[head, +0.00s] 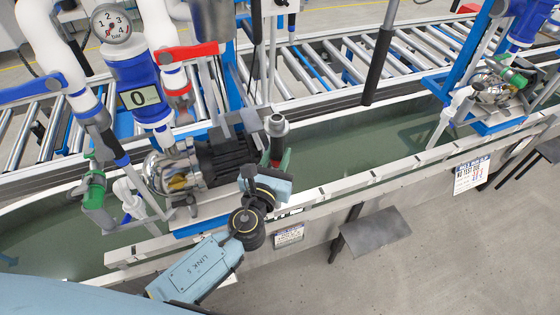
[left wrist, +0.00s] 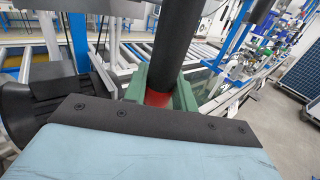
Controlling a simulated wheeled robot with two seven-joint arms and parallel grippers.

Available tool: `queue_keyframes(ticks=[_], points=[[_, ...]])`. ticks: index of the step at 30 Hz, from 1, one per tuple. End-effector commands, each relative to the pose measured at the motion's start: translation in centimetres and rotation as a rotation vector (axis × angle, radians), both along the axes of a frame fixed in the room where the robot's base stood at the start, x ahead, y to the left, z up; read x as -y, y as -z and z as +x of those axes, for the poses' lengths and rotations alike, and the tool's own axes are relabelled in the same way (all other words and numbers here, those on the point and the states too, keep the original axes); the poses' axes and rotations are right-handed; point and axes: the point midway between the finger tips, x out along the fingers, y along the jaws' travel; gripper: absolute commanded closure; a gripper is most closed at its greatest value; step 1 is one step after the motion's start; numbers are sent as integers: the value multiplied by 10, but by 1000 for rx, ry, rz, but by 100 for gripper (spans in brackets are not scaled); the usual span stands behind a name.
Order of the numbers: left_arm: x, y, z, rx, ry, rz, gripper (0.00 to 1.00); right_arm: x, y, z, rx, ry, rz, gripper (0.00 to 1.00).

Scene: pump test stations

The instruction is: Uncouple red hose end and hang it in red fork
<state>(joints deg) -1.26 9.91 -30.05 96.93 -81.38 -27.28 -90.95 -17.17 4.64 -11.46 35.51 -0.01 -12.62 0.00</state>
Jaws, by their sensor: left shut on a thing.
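My left gripper (head: 278,162) is shut on the red hose end (head: 276,153), with its green fingers on either side of the red collar. In the left wrist view the red collar (left wrist: 158,98) sits between the fingers, and a black tube (left wrist: 176,45) rises from it, slightly tilted. In the head view the held piece stands nearly upright just right of the dark pump motor (head: 225,155), with a grey round top. A red ring (head: 178,91) is on the white pipe above the pump, apart from the held piece. I cannot make out a red fork. My right gripper is not in view.
A red lever (head: 188,52) and a gauge (head: 112,22) are above the pump. A black vertical tube (head: 380,50) hangs over the trough (head: 335,135). A roller conveyor (head: 320,65) runs behind. Another pump station (head: 495,90) stands at right.

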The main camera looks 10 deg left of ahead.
Motion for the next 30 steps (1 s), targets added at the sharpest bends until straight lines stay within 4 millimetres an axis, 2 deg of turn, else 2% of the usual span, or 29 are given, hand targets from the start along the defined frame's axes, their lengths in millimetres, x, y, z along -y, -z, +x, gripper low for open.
queue_keyframes(ticks=[27,30], points=[[-35,-1,52,3,0,1,100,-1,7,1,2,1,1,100],[-34,7,51,2,1,1,100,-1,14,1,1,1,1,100]])
